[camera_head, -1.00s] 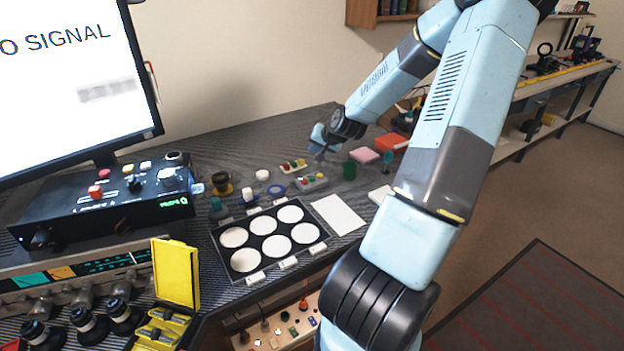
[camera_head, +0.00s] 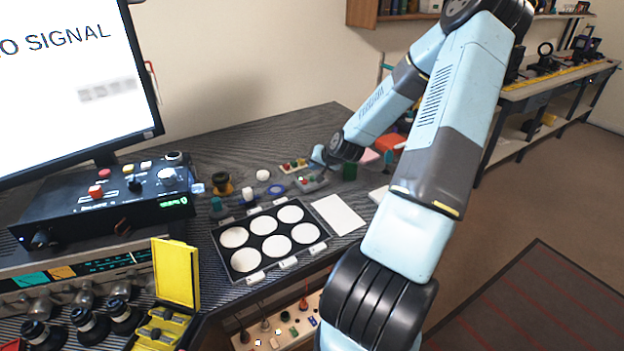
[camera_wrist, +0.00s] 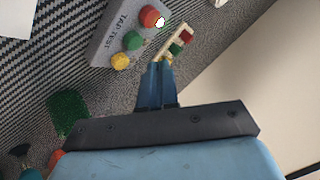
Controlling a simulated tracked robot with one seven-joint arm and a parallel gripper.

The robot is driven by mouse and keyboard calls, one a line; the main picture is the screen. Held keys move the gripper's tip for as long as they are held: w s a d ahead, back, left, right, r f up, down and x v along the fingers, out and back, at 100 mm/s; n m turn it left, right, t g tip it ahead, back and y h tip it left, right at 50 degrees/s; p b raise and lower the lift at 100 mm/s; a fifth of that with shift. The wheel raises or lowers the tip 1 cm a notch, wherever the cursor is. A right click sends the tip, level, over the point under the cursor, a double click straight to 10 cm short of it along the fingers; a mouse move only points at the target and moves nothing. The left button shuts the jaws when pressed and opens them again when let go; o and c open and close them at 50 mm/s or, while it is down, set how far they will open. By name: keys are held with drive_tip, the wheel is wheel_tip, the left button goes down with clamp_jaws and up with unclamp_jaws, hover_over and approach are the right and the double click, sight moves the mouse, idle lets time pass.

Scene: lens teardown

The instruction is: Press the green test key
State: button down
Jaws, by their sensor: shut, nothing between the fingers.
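A grey key box (camera_wrist: 108,24) with upside-down lettering that seems to read "TAP TEST" lies at the top of the wrist view. It carries a red key (camera_wrist: 151,16), a green key (camera_wrist: 132,41) and a yellow key (camera_wrist: 120,61) in a row. The same box shows in the head view (camera_head: 313,187), partly behind my gripper. My gripper (camera_wrist: 162,68) is shut and empty, pointing down. Its fingertips appear just to the right of the green and yellow keys in the wrist view. I see no contact with the green key; the height gap is hard to judge.
A small cream strip with coloured blocks (camera_wrist: 179,43) lies close beside my fingertips. A black tray with white discs (camera_head: 247,268) and a white sheet (camera_head: 338,215) lie in front.

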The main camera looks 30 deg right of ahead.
drive_tip(key=shift+f, duration=0.8)
drive_tip(key=shift+f, duration=0.15)
idle(1.5)
drive_tip(key=shift+f, duration=0.2)
drive_tip(key=shift+f, duration=0.4)
idle(0.8)
drive_tip(key=shift+r, duration=0.85)
drive_tip(key=shift+r, duration=2.5)
